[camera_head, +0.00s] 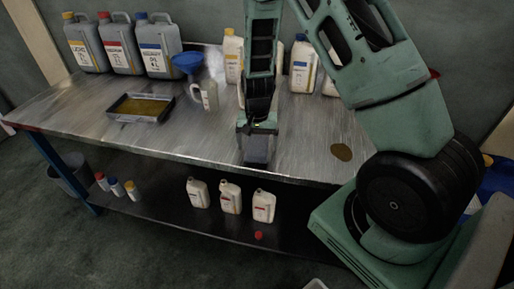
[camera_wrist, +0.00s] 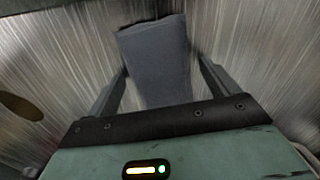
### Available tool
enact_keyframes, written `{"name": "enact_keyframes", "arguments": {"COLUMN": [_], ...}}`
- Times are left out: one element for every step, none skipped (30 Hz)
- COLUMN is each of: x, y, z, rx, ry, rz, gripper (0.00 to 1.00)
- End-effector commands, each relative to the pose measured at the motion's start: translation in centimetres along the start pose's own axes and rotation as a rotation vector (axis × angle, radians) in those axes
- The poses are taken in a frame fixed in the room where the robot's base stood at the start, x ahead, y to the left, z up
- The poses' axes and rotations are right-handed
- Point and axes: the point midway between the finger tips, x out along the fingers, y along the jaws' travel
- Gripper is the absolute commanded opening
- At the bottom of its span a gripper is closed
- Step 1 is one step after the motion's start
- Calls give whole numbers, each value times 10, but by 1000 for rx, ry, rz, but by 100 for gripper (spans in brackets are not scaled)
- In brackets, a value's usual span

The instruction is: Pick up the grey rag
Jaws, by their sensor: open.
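The grey rag (camera_wrist: 158,62) lies on the metal workbench in the wrist view, a folded dark grey rectangle. My gripper (camera_wrist: 158,70) is open, with one finger on each side of the rag. I cannot tell whether either finger touches it. In the head view my gripper (camera_head: 257,150) points down at the bench near its front edge. The rag (camera_head: 256,157) shows there only in part, below and between the fingers.
On the metal bench (camera_head: 200,128) are an oil tray (camera_head: 142,107), a blue funnel (camera_head: 187,62), large grey canisters (camera_head: 118,45) and several cream bottles. A brown oil spot (camera_head: 341,152) lies right of my gripper. Small bottles (camera_head: 230,197) stand on the lower shelf.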

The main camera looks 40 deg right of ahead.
Motion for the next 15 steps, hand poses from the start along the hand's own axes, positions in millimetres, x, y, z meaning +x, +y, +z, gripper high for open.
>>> {"name": "enact_keyframes", "arguments": {"x": [0, 0, 0, 0, 0, 0, 0, 0, 0, 0, 0, -1, -1, -1, -1], "y": [0, 0, 0, 0, 0, 0, 0, 0, 0, 0, 0, 0, 0, 0, 0], "z": [0, 0, 0, 0, 0, 0, 0, 0, 0, 0, 0, 0, 0, 0, 0], "rx": [0, 0, 0, 0, 0, 0, 0, 0, -1, -1, -1, -1, -1, -1, -1], "ry": [0, 0, 0, 0, 0, 0, 0, 0, 0, 0, 0, 0, 0, 0, 0], "rz": [0, 0, 0, 0, 0, 0, 0, 0, 0, 0, 0, 0, 0, 0, 0], "gripper": [87, 87, 87, 84, 76, 65, 57, 48, 39, 39, 39, 39, 39, 39, 39]}}
